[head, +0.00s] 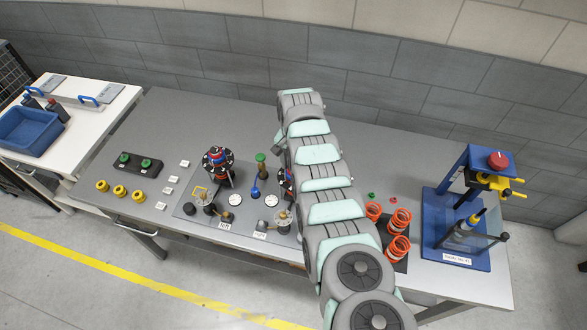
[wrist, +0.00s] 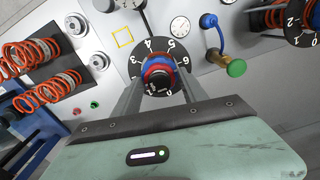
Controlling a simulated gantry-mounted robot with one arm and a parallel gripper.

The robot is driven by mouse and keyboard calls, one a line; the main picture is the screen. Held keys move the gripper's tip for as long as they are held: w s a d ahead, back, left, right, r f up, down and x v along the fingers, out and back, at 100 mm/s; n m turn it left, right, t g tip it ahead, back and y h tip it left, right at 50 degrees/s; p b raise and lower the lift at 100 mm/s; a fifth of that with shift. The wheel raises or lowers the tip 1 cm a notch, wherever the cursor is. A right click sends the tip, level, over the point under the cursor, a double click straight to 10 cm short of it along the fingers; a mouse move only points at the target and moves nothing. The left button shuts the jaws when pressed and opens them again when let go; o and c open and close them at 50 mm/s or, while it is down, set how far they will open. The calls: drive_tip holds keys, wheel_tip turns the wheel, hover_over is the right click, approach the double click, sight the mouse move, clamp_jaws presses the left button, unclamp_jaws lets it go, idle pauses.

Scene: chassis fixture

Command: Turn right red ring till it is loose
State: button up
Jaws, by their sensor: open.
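The right red ring (wrist: 158,69) sits with a blue ring (wrist: 161,60) on a post in the middle of a black numbered dial (wrist: 172,50), in the wrist view. My gripper (wrist: 161,80) is open, with one finger on each side of the ring. I cannot tell whether the fingers touch it. In the head view my arm covers the gripper and most of the right assembly; only a sliver of the dial (head: 284,183) shows. The left assembly, with its own red and blue rings (head: 217,156), stands apart on the grey plate.
A blue lever (head: 255,190) and a green-topped handle (head: 261,160) stand between the two assemblies. Orange springs (head: 398,248) stand right of my arm, before a blue press (head: 447,240). Yellow parts (head: 120,190) and a black box with green knobs (head: 138,164) lie at left.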

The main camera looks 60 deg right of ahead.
drive_tip(key=m+b, duration=0.1)
drive_tip(key=m, duration=0.4)
drive_tip(key=shift+a+f+m, duration=0.1)
drive_tip(key=shift+m, duration=0.2)
drive_tip(key=shift+m+b, duration=0.5)
drive_tip(key=shift+m, duration=0.6)
drive_tip(key=shift+w+f+m+b, duration=0.1)
drive_tip(key=shift+f+m+b, duration=0.1)
drive_tip(key=shift+m+b, duration=0.85)
drive_tip(key=m+b, duration=0.4)
drive_tip(key=b, duration=0.1)
drive_tip(key=shift+f+m, duration=0.1)
drive_tip(key=shift+m, duration=0.25)
drive_tip(key=shift+r+m+b, duration=0.3)
drive_tip(key=shift+m+b, duration=0.65)
drive_tip(key=shift+m, duration=0.05)
drive_tip(key=shift+f+m+b, duration=0.25)
drive_tip(key=shift+m+b, duration=0.55)
drive_tip(key=shift+b, duration=0.3)
drive_tip(key=shift+m+b, duration=0.55)
drive_tip(key=shift+m, duration=0.05)
drive_tip(key=shift+r+m, duration=0.3)
drive_tip(key=shift+m, duration=0.6)
